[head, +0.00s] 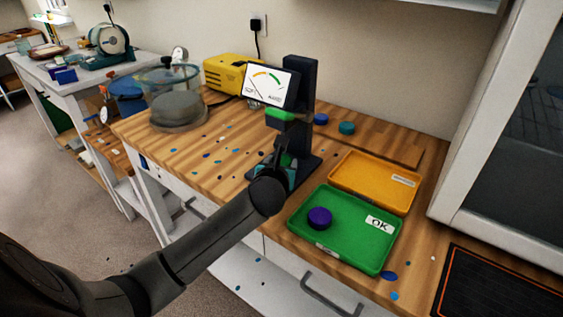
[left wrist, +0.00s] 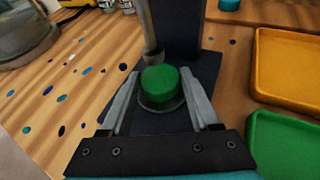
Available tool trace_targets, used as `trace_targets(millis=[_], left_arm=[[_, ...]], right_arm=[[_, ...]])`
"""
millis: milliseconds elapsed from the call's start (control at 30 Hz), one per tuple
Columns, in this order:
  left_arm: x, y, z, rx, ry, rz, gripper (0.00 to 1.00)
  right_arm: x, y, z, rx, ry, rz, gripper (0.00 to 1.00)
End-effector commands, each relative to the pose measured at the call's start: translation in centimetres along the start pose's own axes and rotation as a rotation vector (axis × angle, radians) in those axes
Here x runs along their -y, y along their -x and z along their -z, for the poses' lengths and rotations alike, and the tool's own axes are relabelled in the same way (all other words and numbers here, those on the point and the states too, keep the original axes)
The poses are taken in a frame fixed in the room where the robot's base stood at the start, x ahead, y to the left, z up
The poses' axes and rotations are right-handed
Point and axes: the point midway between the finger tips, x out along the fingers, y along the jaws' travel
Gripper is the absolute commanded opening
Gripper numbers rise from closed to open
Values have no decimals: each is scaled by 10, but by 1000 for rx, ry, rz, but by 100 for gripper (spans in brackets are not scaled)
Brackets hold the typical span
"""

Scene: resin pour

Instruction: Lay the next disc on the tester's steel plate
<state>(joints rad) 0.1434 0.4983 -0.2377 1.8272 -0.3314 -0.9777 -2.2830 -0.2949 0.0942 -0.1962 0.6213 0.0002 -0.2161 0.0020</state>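The tester (head: 297,90) is a dark upright stand with a dial on the wood counter. In the head view my left gripper (head: 284,160) reaches the tester's base, largely hiding the disc. My right gripper is in neither view.
A green OK tray (head: 350,247) holding a purple disc (head: 319,218) and an orange tray (head: 372,176) are right of the tester. A blue disc (head: 320,119) and a teal disc (head: 347,128) stand behind. A glass-topped pot (head: 178,108) stands left. Small spots dot the counter.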

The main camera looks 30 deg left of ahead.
Motion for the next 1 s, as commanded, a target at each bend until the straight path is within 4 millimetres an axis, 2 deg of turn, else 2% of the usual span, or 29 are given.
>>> trace_targets(millis=[33,200,567,767,1000], left_arm=[[0,0,0,0,0,0,69],[0,0,0,0,0,0,89],[0,3,-3,0,-1,1,90],[0,28,-4,0,-4,2,90],[0,74,-4,-1,-3,2,90]], right_arm=[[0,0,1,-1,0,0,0],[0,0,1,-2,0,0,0],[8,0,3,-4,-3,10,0],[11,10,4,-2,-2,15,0],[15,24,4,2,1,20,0]])
